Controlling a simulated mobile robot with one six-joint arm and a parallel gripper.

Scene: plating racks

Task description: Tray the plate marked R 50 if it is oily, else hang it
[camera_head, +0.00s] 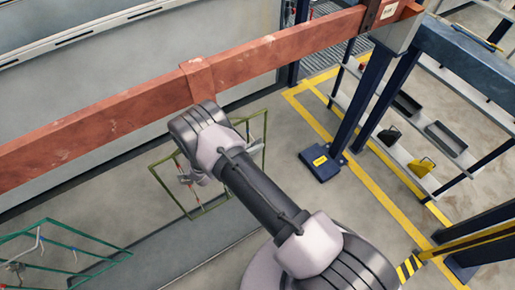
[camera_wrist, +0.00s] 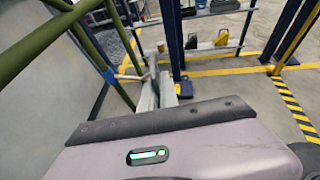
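An olive-green rack frame (camera_head: 211,206) hangs below the red beam, partly hidden behind my arm. Its green bars also show close up at the left of the wrist view (camera_wrist: 60,38). My gripper (camera_head: 188,178) is beside this frame, largely hidden by my wrist in the head view. In the wrist view its grey metal fingers (camera_wrist: 160,92) show past the pale housing, near a small light-coloured prong (camera_wrist: 128,77) on the rack. The gap between the fingers is not clear. I cannot make out any plate marked R 50, or any oil.
A red beam (camera_head: 90,118) crosses above. A teal-green rack (camera_head: 80,247) is at lower left. Blue posts (camera_head: 368,97) and shelves with dark trays (camera_head: 445,138) and a yellow bin (camera_head: 421,167) stand right. Yellow lines mark the grey floor, which is open between rack and posts.

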